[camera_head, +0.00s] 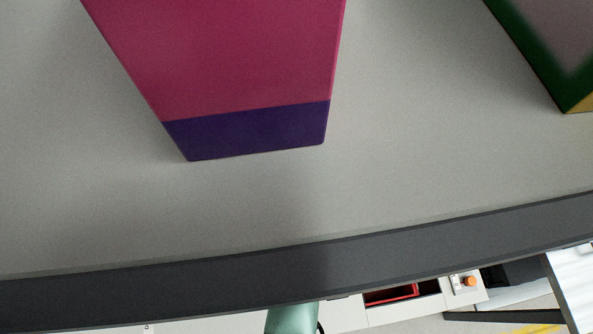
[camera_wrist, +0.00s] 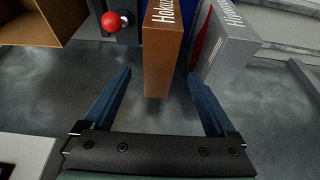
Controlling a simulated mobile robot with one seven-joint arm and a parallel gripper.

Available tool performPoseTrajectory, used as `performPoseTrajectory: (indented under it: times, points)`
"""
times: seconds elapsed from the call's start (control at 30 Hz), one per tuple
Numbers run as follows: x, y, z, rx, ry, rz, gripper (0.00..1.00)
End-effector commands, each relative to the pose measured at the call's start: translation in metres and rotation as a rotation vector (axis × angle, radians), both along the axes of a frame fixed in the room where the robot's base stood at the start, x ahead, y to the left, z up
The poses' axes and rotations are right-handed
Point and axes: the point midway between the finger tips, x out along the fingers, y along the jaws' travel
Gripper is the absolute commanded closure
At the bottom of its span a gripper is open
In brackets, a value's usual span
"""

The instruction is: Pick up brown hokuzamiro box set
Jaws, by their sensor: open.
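In the wrist view, a brown box (camera_wrist: 163,58) with white lettering starting "Hoku" on its upper part stands on a grey surface, ahead of my gripper. My gripper (camera_wrist: 160,83) is open, with one blue finger to the left of the brown box and the other to its right. Nothing is held, and the box's lower end reaches down between the fingertips in the picture. I cannot tell whether either finger touches it. The box's far end is cut off by the top edge. I do not make out the brown box in the head view.
A grey box (camera_wrist: 228,45) with lettering stands close to the right, a blue item (camera_wrist: 189,35) between. A red ball (camera_wrist: 111,21) and an open brown container (camera_wrist: 40,22) are at left. The head view shows a pink-purple box (camera_head: 245,70) and a green-edged box (camera_head: 560,50) on a grey surface.

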Motion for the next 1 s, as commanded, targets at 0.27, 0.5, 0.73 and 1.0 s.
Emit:
performPoseTrajectory:
  times: [0.27, 0.5, 0.73, 1.0]
  points:
    - [0.008, 0.002, -0.021, 0.0, -0.002, 0.001, 0.09]
    - [0.013, 0.003, -0.03, 0.001, -0.003, 0.001, 0.09]
    - [0.024, 0.005, -0.053, 0.001, -0.004, 0.0, 0.09]
    - [0.03, 0.006, -0.067, 0.001, -0.002, -0.001, 0.09]
